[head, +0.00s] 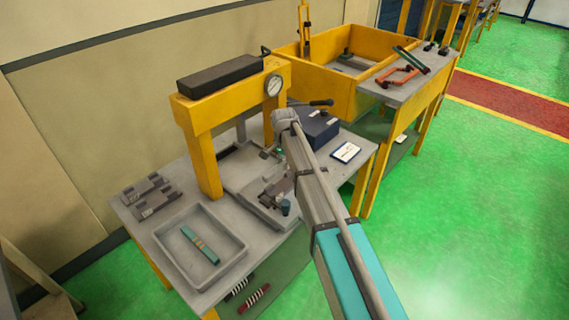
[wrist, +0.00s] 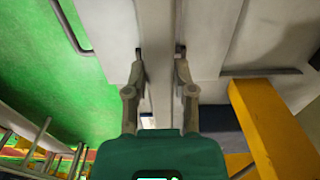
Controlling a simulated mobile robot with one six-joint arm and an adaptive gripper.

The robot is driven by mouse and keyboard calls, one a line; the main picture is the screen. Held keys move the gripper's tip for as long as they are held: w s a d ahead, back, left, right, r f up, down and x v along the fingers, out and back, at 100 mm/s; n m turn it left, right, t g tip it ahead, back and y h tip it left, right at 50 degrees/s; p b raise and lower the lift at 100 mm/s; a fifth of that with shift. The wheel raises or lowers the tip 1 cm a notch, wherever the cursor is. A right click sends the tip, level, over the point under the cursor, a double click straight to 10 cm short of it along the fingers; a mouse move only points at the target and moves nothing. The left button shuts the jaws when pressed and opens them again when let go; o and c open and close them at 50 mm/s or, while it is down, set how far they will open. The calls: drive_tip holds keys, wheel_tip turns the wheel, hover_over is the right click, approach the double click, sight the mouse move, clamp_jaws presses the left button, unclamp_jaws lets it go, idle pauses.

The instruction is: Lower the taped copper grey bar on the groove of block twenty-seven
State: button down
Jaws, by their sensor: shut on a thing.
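My gripper (wrist: 160,78) shows in the wrist view with its two fingers close on either side of a narrow grey strip, which I take to be the grey bar (wrist: 159,100). The strip runs up the picture between the fingertips; no tape or copper can be made out on it. In the head view my gripper (head: 277,188) is small and dark above the middle of the grey table, and the bar cannot be made out there. Two dark grey grooved blocks (head: 140,188) (head: 155,205) lie at the table's left edge, apart from my gripper. Their numbers are not readable.
A grey tray (head: 166,245) at the table's front holds a teal banded bar (head: 200,244). A yellow press frame (head: 203,160) with a gauge stands behind it. A dark blue box (head: 318,125) and a white card (head: 346,152) lie to the right. Striped bars (head: 254,298) lie on the lower shelf.

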sight(284, 185)
drive_tip(key=shift+f+b, duration=1.35)
drive_tip(key=shift+f, duration=0.25)
drive_tip(key=shift+f+b, duration=0.25)
drive_tip(key=shift+b, duration=0.05)
drive_tip(key=shift+f+b, duration=1.4)
drive_tip(key=shift+f+b, duration=0.3)
drive_tip(key=shift+f+b, duration=0.35)
drive_tip(key=shift+f, duration=0.05)
drive_tip(key=shift+f+b, duration=0.3)
drive_tip(key=shift+b, duration=0.05)
drive_tip(key=shift+c, duration=1.8)
unclamp_jaws()
